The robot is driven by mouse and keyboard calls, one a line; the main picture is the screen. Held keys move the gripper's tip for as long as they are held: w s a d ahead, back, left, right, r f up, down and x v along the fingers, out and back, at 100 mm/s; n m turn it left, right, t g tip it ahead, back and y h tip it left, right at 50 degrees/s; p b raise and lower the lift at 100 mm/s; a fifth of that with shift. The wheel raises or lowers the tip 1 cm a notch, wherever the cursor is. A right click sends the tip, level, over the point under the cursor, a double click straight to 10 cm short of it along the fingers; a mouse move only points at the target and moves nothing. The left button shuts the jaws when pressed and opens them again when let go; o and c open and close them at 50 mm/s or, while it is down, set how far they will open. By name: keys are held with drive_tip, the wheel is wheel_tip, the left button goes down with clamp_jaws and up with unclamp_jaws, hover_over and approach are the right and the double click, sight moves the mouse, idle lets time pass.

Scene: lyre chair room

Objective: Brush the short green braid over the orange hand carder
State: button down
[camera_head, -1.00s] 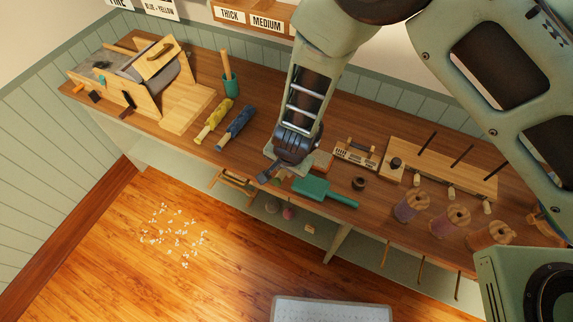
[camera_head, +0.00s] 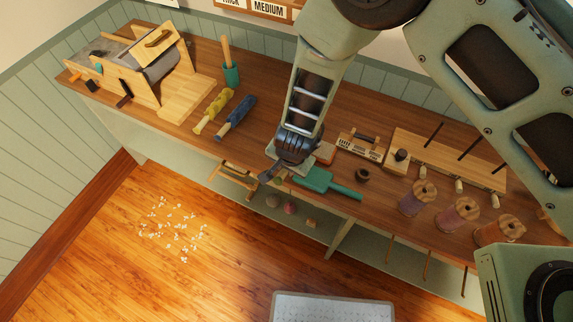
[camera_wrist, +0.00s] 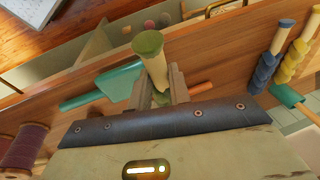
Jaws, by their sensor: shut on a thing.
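My gripper (camera_wrist: 162,90) is shut on the short green braid (camera_wrist: 150,45), which shows a pale, narrow body and a flared green end pointing away from the wrist. In the head view my gripper (camera_head: 274,174) is at the bench's front edge and mostly hides the braid. The orange hand carder (camera_head: 325,153) lies on the bench just right of my gripper, partly covered by it. In the wrist view its orange handle (camera_wrist: 201,88) sticks out right of the fingers. I cannot tell whether braid and carder touch.
A teal carder (camera_head: 315,180) lies close to the right of my gripper. Yellow (camera_head: 213,110) and blue (camera_head: 235,118) braids lie to the left, beside a drum carder (camera_head: 150,72). Several thread spools (camera_head: 418,198) stand at right. A wooden frame (camera_head: 236,174) shows at the front edge.

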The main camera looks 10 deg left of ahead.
drive_tip(key=shift+f+b, duration=0.3)
drive_tip(key=shift+f, duration=0.35)
drive_tip(key=shift+d+b, duration=0.2)
drive_tip(key=shift+b, duration=0.1)
drive_tip(key=shift+s+d+b, duration=1.35)
drive_tip(key=shift+d+b, duration=1.8)
drive_tip(key=shift+d, duration=0.45)
drive_tip(key=shift+w+a+r+p, duration=0.1)
drive_tip(key=shift+w+a+p, duration=0.35)
drive_tip(key=shift+a+p, duration=0.85)
drive_tip(key=shift+w+a+r+p, duration=0.1)
drive_tip(key=shift+w+a+p, duration=0.3)
drive_tip(key=shift+a+p, duration=0.95)
drive_tip(key=shift+w+a+r+p, duration=0.1)
drive_tip(key=shift+w+a+p, duration=0.35)
drive_tip(key=shift+a+p, duration=0.85)
drive_tip(key=shift+w+p+v, duration=0.2)
drive_tip(key=shift+p+v, duration=0.7)
drive_tip(key=shift+w+p+v, duration=0.2)
drive_tip(key=shift+p+v, duration=0.7)
drive_tip(key=shift+w+p+v, duration=0.15)
drive_tip(key=shift+p+v, duration=0.75)
drive_tip(key=shift+v, duration=0.05)
drive_tip(key=shift+a+r, duration=0.15)
drive_tip(key=shift+a, duration=0.05)
